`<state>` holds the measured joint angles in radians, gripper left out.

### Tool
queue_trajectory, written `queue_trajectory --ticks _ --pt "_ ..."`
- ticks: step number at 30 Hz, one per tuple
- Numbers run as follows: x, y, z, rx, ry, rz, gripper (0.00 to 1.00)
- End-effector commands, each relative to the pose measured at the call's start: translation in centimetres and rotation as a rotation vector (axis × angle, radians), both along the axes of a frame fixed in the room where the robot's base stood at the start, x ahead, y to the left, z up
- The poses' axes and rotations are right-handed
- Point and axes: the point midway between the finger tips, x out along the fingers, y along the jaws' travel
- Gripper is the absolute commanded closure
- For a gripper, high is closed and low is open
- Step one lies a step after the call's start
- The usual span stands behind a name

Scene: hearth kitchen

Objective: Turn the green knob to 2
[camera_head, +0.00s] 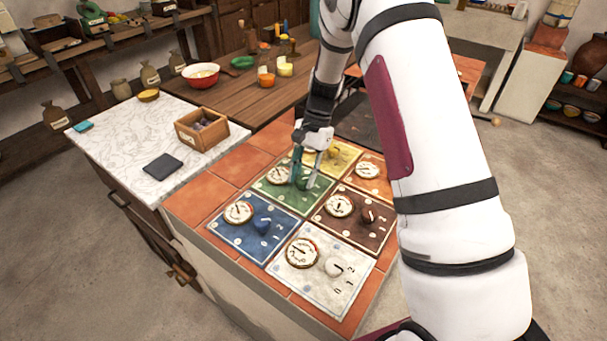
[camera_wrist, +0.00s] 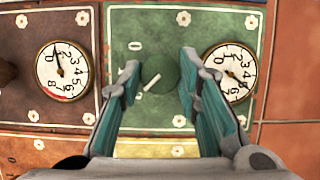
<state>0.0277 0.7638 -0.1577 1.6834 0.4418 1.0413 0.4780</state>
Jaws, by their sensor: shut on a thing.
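The green panel (camera_head: 278,200) is one of several coloured panels on the tiled counter. Its green knob (camera_wrist: 160,72) sits between the two fingers of my gripper (camera_wrist: 158,72) in the wrist view. My gripper (camera_head: 305,170) reaches down onto the panel in the head view and is shut on the knob. A white pointer line on the knob slants to the lower left in the wrist view. A 0 shows on the panel above it; the other numbers are hard to read or hidden. The panel's round gauge (camera_head: 277,175) is beside the knob.
Blue (camera_head: 250,228), white (camera_head: 310,270), brown (camera_head: 350,218) and yellow (camera_head: 342,156) panels with gauges surround the green one. A marble counter (camera_head: 120,130) at left holds a wooden box (camera_head: 212,130). My arm covers the right side.

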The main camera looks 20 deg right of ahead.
Motion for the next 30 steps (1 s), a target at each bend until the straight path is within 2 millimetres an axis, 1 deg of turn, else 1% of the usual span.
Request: queue_trajectory --ticks 3,4,6,15,19,23,30 --pt "0.0 0.0 0.0 0.000 0.000 0.001 0.97" --pt "0.0 0.0 0.0 0.000 0.000 0.001 0.65" --pt "0.0 0.0 0.0 0.000 0.000 0.001 0.50" --pt "0.0 0.0 0.0 0.000 0.000 0.000 0.50" --pt "0.3 -0.3 0.7 0.000 -0.003 -0.001 0.50" --pt "0.8 -0.9 2.6 0.001 -0.006 -0.001 0.50" --pt "1.9 -2.4 7.2 0.000 -0.005 -0.001 0.50"
